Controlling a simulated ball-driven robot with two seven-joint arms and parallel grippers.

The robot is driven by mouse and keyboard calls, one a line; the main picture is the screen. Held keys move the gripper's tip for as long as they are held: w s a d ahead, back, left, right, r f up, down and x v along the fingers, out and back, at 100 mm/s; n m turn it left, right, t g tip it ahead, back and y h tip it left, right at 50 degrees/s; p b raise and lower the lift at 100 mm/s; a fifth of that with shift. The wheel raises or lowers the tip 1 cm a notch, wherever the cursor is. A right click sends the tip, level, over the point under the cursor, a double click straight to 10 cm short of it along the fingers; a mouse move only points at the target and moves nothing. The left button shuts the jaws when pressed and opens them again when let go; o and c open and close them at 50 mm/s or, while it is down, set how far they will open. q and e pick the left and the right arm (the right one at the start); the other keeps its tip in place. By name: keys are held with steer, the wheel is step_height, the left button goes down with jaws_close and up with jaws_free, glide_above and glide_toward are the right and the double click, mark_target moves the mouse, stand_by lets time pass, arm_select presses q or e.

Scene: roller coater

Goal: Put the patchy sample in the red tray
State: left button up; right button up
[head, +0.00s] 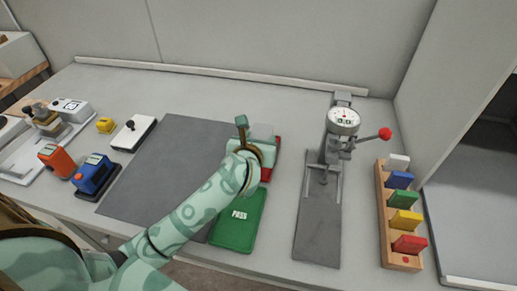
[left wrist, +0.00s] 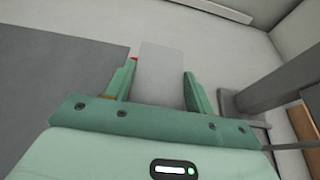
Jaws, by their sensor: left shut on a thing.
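My left gripper (head: 250,135) is over the red tray (head: 266,174) near the middle of the bench and hides most of it. Only red parts of its right side show, and a small red bit shows in the left wrist view (left wrist: 133,60). The gripper is shut on a flat light-grey sample panel (left wrist: 162,75), which lies between the two fingers. The panel also shows in the head view (head: 263,130), over the tray. I cannot make out patches on it, nor whether it touches the tray floor. My right gripper is not in view.
A green PASS tray (head: 238,225) lies just in front. A dark grey mat (head: 165,165) is to the left. A dial gauge stand (head: 320,210) and a wooden rack (head: 398,262) with coloured blocks stand right. Orange (head: 55,160) and blue (head: 95,176) devices stand left.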

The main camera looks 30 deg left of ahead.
arm_select(q)
steer(key=f, duration=0.1)
steer(key=f+b, duration=0.1)
steer(key=f, duration=0.2)
steer(key=shift+w+a, duration=0.1)
steer(key=shift+a, duration=0.15)
steer(key=shift+r, duration=0.15)
steer(key=shift+f+b, duration=0.55)
steer(key=shift+f, duration=0.05)
steer(key=o, duration=1)
steer(key=shift+r, duration=0.15)
steer(key=shift+s+d+r+p, duration=0.2)
steer(key=shift+s+r+p, duration=0.2)
steer(key=shift+r+p, duration=0.35)
steer(key=p+v, duration=0.2)
steer(key=v, duration=0.9)
